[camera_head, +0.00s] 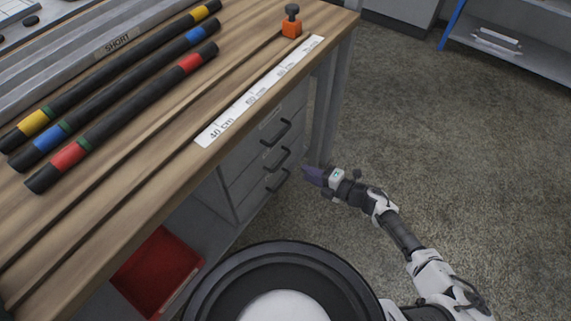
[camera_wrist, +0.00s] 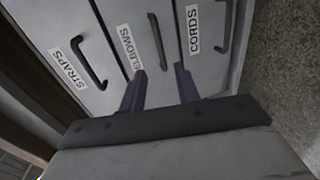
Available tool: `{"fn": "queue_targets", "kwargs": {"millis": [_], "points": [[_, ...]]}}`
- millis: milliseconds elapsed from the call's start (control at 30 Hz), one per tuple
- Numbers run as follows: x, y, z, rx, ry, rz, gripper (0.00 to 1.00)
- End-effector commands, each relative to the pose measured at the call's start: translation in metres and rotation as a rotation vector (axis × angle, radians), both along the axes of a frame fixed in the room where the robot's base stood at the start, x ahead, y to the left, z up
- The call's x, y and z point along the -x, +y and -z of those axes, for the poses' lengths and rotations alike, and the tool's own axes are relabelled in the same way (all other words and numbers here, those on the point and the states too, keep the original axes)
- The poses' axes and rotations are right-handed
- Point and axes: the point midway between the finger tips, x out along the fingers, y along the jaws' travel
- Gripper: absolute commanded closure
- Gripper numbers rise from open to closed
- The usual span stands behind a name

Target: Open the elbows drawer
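The elbows drawer (camera_wrist: 112,12) is the middle of three grey drawers, with a white label partly covered by my left finger in the wrist view. Its dark bar handle (camera_wrist: 157,42) runs up the picture between my fingertips' lines. In the head view the middle handle (camera_head: 277,160) shows on the cabinet under the bench, and the drawers look shut. My gripper (camera_wrist: 159,69) has two purple fingers, spread apart with nothing held. The handle's near end appears between or just beyond the fingertips; contact cannot be told. In the head view my gripper (camera_head: 308,175) is just right of the handles.
The straps drawer handle (camera_wrist: 88,62) and cords drawer handle (camera_wrist: 228,26) flank the elbows one. The wooden bench (camera_head: 130,190) overhangs the drawers and carries banded hoses (camera_head: 120,115). A red bin (camera_head: 158,272) sits below. Open floor (camera_head: 460,150) lies to the right.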

Motion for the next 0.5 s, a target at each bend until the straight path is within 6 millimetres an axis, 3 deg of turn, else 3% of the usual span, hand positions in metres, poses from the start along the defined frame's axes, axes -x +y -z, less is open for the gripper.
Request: {"fn": "queue_targets", "kwargs": {"millis": [200, 500], "points": [[-0.028, 0.040, 0.010, -0.002, 0.001, -0.003, 0.68], [-0.052, 0.072, 0.019, -0.001, 0.001, 0.000, 0.68]]}}
